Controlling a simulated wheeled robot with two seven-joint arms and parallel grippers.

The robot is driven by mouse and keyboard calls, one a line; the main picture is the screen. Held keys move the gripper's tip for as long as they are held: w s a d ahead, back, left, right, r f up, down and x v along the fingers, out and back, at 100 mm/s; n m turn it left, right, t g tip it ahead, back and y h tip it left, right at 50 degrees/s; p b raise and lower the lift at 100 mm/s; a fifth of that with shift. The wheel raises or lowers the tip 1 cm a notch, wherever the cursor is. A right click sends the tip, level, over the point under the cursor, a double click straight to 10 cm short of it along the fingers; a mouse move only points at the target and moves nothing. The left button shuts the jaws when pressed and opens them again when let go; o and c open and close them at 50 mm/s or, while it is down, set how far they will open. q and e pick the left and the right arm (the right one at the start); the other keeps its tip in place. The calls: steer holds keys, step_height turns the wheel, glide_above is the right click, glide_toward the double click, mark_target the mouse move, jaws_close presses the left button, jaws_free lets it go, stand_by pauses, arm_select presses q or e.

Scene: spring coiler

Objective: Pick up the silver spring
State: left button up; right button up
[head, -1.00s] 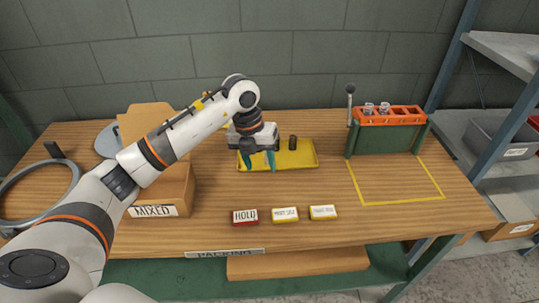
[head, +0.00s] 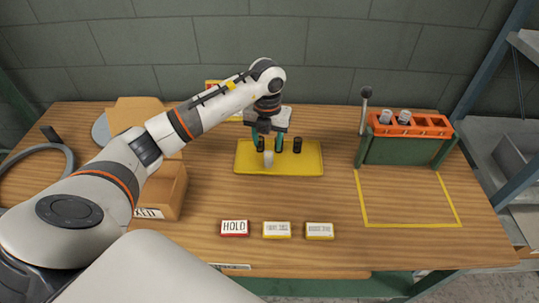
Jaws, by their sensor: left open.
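The yellow tray (head: 312,168) lies in the middle of the bench. A pale, elongated piece (head: 268,159) is at its front, just below and between the fingers of my left gripper (head: 267,143); I cannot tell clearly that it is a silver spring. The left gripper is open over the tray, its teal fingers apart and pointing down. A dark, short cylinder (head: 297,145) stands right of the fingers, with other dark pieces partly hidden by them. Two silver cylindrical pieces, one of them a silver piece (head: 404,117), sit in the orange rack (head: 430,125). My right gripper is not in view.
A lever (head: 365,100) stands beside the rack's green base (head: 400,150). A yellow outlined area (head: 410,224) is empty. Three label blocks, including HOLD (head: 234,228), lie near the front. A cardboard box (head: 172,190) and grey ring (head: 68,155) are at left.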

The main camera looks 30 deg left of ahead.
mark_target(269, 154)
arm_select(q)
steer(key=shift+f, duration=0.9)
steer(key=shift+w+f, duration=0.2)
steer(key=shift+f, duration=0.15)
step_height(269, 154, down, 4)
steer(key=shift+w+r+p, duration=0.15)
steer(key=shift+r+p, duration=0.1)
steer(key=shift+p, duration=0.8)
steer(key=shift+f, duration=0.6)
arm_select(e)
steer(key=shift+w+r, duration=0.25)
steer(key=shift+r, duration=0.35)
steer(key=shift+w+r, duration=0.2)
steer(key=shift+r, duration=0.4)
arm_select(q)
steer(key=shift+c, duration=0.9)
steer(key=c, duration=0.9)
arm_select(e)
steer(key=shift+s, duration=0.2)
